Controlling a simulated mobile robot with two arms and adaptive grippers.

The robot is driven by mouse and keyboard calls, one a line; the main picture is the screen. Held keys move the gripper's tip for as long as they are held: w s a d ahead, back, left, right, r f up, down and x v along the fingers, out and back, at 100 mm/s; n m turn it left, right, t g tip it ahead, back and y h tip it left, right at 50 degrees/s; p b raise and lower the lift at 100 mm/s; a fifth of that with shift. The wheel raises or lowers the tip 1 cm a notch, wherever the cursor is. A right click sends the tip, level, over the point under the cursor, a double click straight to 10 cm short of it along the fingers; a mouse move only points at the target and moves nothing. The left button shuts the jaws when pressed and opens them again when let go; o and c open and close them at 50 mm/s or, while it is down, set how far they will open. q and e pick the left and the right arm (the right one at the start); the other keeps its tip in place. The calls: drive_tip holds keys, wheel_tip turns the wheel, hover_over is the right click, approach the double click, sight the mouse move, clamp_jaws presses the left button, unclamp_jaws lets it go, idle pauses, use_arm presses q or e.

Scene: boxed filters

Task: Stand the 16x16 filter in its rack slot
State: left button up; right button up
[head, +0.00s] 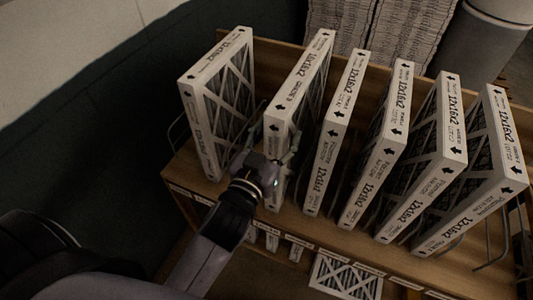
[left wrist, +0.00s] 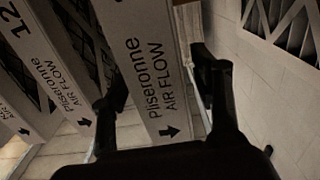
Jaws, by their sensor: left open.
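Several white cardboard-framed filters stand upright in a row on the wooden rack. The second from the left (head: 297,83) has a size label that seems to read 16x16x2, though it is small. My left gripper (head: 273,150) is at the front edge of this filter, fingers open. In the left wrist view, the open fingers (left wrist: 160,88) lie on either side of a filter edge (left wrist: 146,60) marked "Pliseronne AIR FLOW"; I cannot tell whether they touch it. The leftmost filter (head: 205,130) stands left of my gripper, its label unreadable. My right gripper is not in view.
Filters labelled 12x16x2, such as this one (head: 380,150), stand close together to the right. The wooden rack shelf (head: 188,180) has wire dividers. More filters (head: 345,280) sit on a lower level. Stacked filters (head: 405,40) and a grey cylinder (head: 480,45) stand behind.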

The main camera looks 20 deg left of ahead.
use_arm(q)
drive_tip(key=s+b, duration=0.1)
drive_tip(key=s, duration=0.5)
drive_tip(key=shift+s+a, duration=0.15)
drive_tip(key=shift+s, duration=0.25)
